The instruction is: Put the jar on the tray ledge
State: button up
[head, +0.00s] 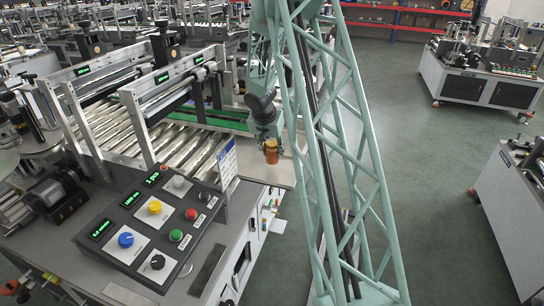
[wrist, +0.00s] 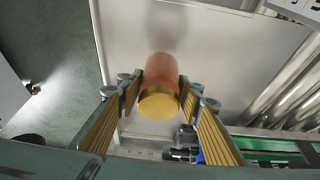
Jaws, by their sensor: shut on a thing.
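The jar (wrist: 161,84) is orange-brown with a gold lid and sits between the two ribbed fingers of my gripper (wrist: 158,92) in the wrist view. My gripper is shut on it. In the head view the jar (head: 271,153) hangs upright below my gripper (head: 270,143), near the right end of the machine. The tray ledge (head: 272,172), a plain pale metal surface, lies under the jar; it also fills much of the wrist view (wrist: 225,50). I cannot tell whether the jar's base touches it.
A control panel (head: 157,222) with coloured buttons stands at the left front. A roller conveyor (head: 190,152) with a green strip runs beside the ledge. My lattice column hides part of the head view. The green floor (head: 430,190) at right is clear.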

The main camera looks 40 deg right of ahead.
aim_at(270, 147)
jog(key=shift+w+d, duration=0.1)
jog(key=shift+w, duration=0.1)
jog(key=shift+f, duration=0.1)
jog(key=shift+f+b, duration=0.35)
jog(key=shift+f, duration=1.3)
jog(key=shift+f, duration=0.15)
jog(key=o, duration=1)
jog(key=shift+s+r, duration=0.1)
jog(key=shift+r, duration=0.5)
jog(key=shift+p+v, duration=0.65)
jog(key=shift+v, duration=4.95)
